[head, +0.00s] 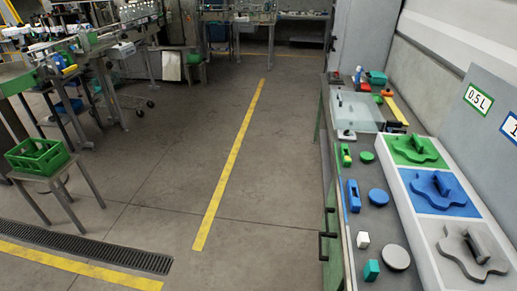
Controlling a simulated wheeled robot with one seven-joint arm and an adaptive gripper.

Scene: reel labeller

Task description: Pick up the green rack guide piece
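A green guide piece (416,148) lies in the green section at the far end of a long white rack (446,253) on the bench at the right. It is a flat, wavy-edged plate with a dark upright handle on top. A blue piece (440,189) of like shape lies in the blue section nearer to me, and a grey one (470,252) in the nearest section. My gripper is not in view.
On the bench beside the rack are green (346,154), blue (353,196) and white (362,240) small parts and round discs. A wall rises behind the rack. A green crate (38,156) stands on a stool at left. The floor (180,150) between is clear.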

